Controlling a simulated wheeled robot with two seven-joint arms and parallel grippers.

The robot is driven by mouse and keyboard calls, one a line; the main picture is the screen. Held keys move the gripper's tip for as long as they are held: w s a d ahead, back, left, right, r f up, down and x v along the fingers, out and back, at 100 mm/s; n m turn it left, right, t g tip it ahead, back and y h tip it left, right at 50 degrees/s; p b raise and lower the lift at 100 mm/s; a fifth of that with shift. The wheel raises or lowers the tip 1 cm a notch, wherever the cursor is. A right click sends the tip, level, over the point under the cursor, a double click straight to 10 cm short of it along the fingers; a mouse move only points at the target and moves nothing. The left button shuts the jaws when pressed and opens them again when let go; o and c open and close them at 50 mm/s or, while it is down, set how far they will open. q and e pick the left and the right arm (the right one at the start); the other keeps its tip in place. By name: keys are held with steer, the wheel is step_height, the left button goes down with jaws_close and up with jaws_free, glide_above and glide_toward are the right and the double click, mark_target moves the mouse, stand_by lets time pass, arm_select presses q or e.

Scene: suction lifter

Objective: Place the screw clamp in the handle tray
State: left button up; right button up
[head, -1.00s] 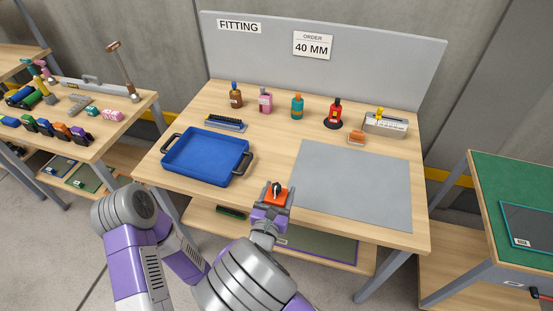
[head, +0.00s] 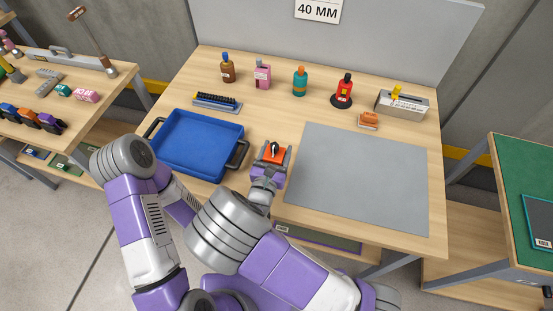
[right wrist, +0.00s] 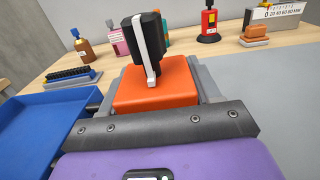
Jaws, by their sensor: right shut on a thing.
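My right gripper (head: 271,156) is shut on an orange block with a black knob and a pale lever, which I take as the screw clamp (head: 274,154). In the right wrist view the clamp (right wrist: 158,88) stands upright between the grey fingers, knob up. The blue handle tray (head: 160,160) has black handles and looks empty. It lies just left of the gripper, and its edge shows at the left of the right wrist view (right wrist: 45,105). The gripper is at the front of the table, between the tray and the grey mat. My left gripper is out of view.
A grey mat (head: 360,180) covers the table's right front. Several bottles, including a brown one (head: 228,70) and a red one (head: 343,92), stand at the back. A brush-like strip (head: 217,102) lies behind the tray. A grey gauge box (head: 402,105) and small orange block (head: 367,121) are back right.

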steer(key=shift+w+f+b, duration=0.1)
steer(key=shift+f+b, duration=0.35)
steer(key=shift+f, duration=1.4)
steer(key=shift+f, duration=0.2)
steer(key=o, duration=1.2)
steer(key=shift+o, duration=0.2)
steer(key=shift+r, duration=0.1)
